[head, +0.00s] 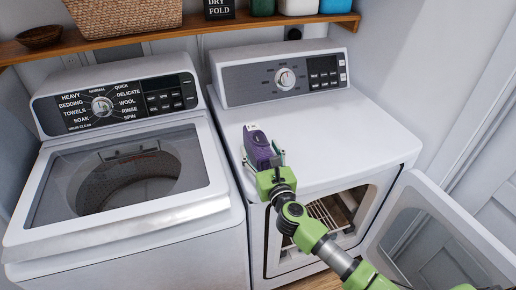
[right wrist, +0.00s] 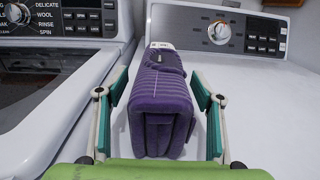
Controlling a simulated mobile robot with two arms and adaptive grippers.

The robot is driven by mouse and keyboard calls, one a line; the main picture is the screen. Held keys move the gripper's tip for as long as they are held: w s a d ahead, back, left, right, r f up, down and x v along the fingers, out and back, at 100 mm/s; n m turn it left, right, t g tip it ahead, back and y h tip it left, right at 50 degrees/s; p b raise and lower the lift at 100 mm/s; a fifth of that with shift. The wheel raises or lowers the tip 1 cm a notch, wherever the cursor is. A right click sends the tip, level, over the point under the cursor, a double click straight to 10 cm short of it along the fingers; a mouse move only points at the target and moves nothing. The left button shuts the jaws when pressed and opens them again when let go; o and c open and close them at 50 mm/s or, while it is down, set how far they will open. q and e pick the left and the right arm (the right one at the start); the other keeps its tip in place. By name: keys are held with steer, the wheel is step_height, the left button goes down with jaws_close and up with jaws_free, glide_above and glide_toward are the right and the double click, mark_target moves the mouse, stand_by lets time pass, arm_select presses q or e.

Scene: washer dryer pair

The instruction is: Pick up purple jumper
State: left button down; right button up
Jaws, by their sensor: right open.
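The purple jumper (head: 257,142) is a folded bundle standing on the left part of the dryer top, with a small white patch on its upper end. My right gripper (head: 263,161) is open at the near end of the jumper. In the right wrist view, the jumper (right wrist: 162,108) stands between the two spread fingers of the right gripper (right wrist: 157,110), with a visible gap on each side. The gripper's green base hides the bottom of that view. My left gripper is not in view.
The dryer (head: 345,125) has a mostly clear white top and its front door (head: 435,240) hangs open to the right. The washer (head: 215,215), with a closed glass lid, stands at left. A wooden shelf (head: 190,29) with a wicker basket (head: 125,14) runs above at the back.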

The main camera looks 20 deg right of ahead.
mark_target(258, 139)
steer(key=w, duration=0.2)
steer(key=shift+w, duration=0.3)
steer(key=c, duration=1.4)
steer(key=shift+c, duration=0.8)
steer(key=shift+r, duration=0.1)
steer(key=shift+r, duration=0.5)
step_height(258, 139, up, 2)
steer(key=shift+r+p, duration=0.25)
steer(key=shift+p, duration=0.35)
steer(key=s+r, duration=0.2)
steer(key=s+r+p, duration=0.1)
steer(key=s+r, duration=0.1)
steer(key=shift+a+r, duration=0.2)
steer(key=shift+r, duration=0.15)
steer(key=s+r+b, duration=0.1)
steer(key=s, duration=1.9)
steer(key=shift+s+a+r, duration=0.15)
steer(key=shift+a, duration=0.1)
